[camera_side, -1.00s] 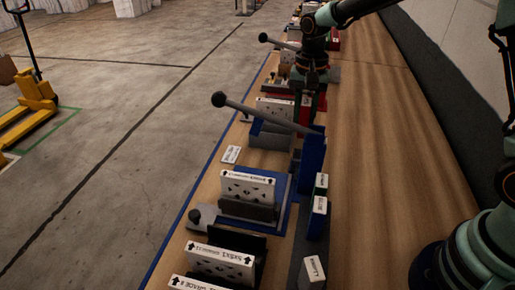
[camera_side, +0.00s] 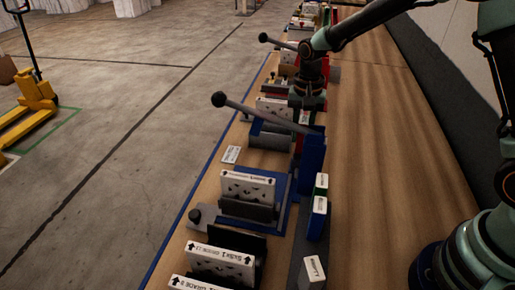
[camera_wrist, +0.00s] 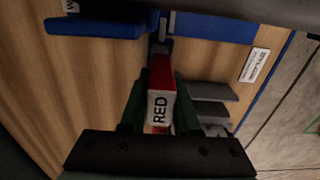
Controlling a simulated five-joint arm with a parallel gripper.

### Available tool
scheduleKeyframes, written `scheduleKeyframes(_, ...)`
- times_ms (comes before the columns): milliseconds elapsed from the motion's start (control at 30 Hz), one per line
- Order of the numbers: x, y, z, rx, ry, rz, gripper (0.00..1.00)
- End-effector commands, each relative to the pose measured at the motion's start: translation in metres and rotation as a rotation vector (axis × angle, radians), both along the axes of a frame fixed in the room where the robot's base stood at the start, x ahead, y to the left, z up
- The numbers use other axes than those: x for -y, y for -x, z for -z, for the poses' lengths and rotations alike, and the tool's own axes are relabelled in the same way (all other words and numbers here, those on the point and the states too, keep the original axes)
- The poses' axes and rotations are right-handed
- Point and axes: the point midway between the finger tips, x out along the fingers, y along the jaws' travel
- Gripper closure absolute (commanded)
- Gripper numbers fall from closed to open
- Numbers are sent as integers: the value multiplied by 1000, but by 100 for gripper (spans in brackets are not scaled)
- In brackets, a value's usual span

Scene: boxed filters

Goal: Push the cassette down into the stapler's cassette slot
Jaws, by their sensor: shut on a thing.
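The red cassette (camera_wrist: 161,72), with a white RED label, is between the green fingers of my gripper (camera_wrist: 158,112) in the wrist view. The gripper is shut on it. Its far end points at a grey metal part between two blue bars of the stapler (camera_wrist: 215,26); I cannot tell whether it is in the slot. In the side view the stapler (camera_side: 313,165) has a blue upright and a raised grey lever with a black knob. My gripper (camera_side: 303,112) is low behind that lever, and the cassette is mostly hidden there.
White boxed filters (camera_side: 247,187) stand in holders along the bench, several in the foreground. Blue and green labelled cassettes (camera_side: 318,215) stand in a dark rack at front. A white card (camera_side: 231,154) lies left of the stapler. The wooden bench (camera_side: 390,170) is clear at right.

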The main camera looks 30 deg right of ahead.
Motion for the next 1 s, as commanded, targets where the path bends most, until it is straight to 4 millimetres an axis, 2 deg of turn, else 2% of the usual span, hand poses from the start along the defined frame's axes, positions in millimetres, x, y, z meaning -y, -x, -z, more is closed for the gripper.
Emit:
scheduleKeyframes(233, 0, 0, 8, 0, 0, 0, 100)
scheduleKeyframes(1000, 0, 0, 8, 0, 0, 0, 100)
